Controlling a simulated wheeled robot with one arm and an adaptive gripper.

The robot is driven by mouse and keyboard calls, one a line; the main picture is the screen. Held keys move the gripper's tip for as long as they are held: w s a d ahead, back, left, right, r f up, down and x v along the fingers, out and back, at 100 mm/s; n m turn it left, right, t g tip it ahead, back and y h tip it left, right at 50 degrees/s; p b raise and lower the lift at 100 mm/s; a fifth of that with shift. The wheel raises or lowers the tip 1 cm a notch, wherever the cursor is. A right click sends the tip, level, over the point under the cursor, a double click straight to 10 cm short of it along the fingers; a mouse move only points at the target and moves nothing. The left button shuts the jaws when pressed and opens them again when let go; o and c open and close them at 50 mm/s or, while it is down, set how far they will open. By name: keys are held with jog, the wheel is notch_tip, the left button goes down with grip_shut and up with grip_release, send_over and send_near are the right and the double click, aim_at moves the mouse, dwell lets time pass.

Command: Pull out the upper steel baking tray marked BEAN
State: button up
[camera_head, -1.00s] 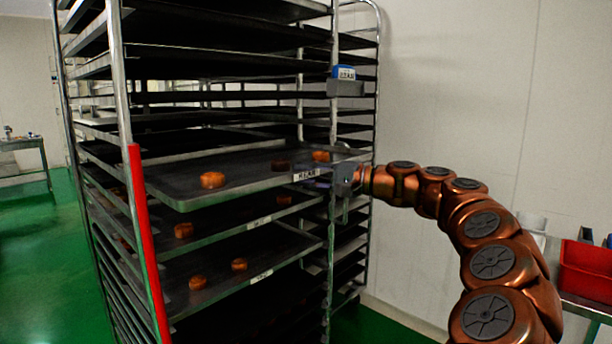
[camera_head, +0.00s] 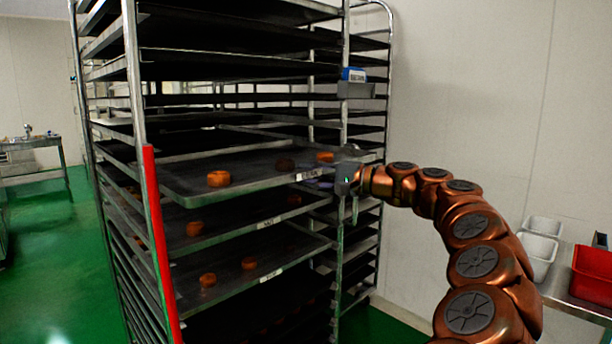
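The upper steel baking tray (camera_head: 240,172) is a dark, flat tray in the rack, with several round brown buns on it. A small white label (camera_head: 312,174) sits on its front edge near the right end; its lettering is too blurred to read with certainty. My gripper (camera_head: 326,182) is at this right end, beside and slightly below the label, at the rack's right front post. Its grey body shows, but the fingers are small and partly hidden, so I cannot tell whether they grip the edge.
The tall metal rack (camera_head: 131,80) holds many trays, with a red strip (camera_head: 163,245) on its left front post. Two labelled trays with buns (camera_head: 194,228) sit below. A blue-and-white box (camera_head: 353,74) is on the right post. A red bin (camera_head: 592,265) stands at right. Green floor is open at left.

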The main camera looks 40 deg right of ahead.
jog(key=o, duration=0.4)
jog(key=v, duration=1.2)
jog(key=shift+f, duration=0.1)
dwell(0.5)
